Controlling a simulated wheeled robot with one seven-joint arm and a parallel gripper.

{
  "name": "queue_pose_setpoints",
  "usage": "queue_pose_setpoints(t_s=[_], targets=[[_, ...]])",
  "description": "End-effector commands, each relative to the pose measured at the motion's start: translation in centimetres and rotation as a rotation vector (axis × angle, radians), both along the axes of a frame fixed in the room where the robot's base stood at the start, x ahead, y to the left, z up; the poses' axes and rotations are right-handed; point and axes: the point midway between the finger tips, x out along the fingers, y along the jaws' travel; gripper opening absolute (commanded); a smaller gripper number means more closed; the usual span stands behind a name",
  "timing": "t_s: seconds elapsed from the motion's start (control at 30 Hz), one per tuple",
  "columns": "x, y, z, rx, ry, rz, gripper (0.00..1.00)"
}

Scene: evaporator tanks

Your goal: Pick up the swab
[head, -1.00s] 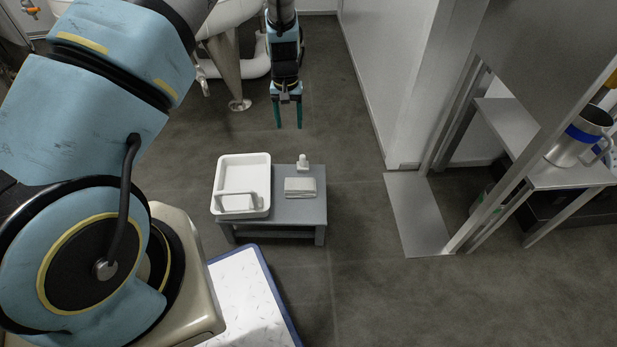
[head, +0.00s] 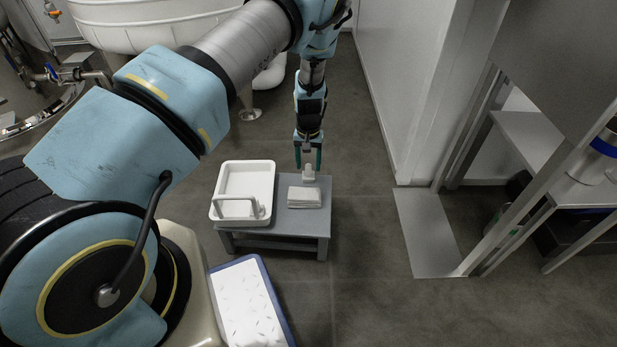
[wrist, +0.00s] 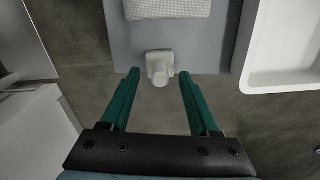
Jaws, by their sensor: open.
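A small white piece (head: 309,174) with a squarish base and a round knob sits at the far right edge of the low grey table (head: 300,220). It also shows in the wrist view (wrist: 159,66), centred just beyond my fingertips. It may be the swab; I cannot tell for certain. My gripper (head: 308,163) points down above and around this piece, its green fingers open to either side. In the wrist view the gap between the fingers is empty. A folded white cloth (head: 304,197) lies on the table nearer the front.
A white tray (head: 221,188) with a white bar-like handle shape at its front stands left of the cloth. A blue-edged white mat (head: 245,300) lies on the floor in front. A metal shelf frame (head: 500,220) stands at right.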

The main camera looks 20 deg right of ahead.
Motion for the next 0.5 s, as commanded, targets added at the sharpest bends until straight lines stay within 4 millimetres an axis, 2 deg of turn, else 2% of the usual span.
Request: queue_pose_setpoints(t_s=[0.03, 0.13, 0.37, 0.5], targets=[[0.0, 0.0, -1.2, 0.001, -0.001, 0.001, 0.62], [0.0, 0.0, -2.2, 0.0, -0.001, -0.001, 0.62], [0.1, 0.0, -2.2, -0.001, -0.002, 0.0, 0.62], [0.1, 0.0, -2.2, -0.001, -0.002, 0.0, 0.47]])
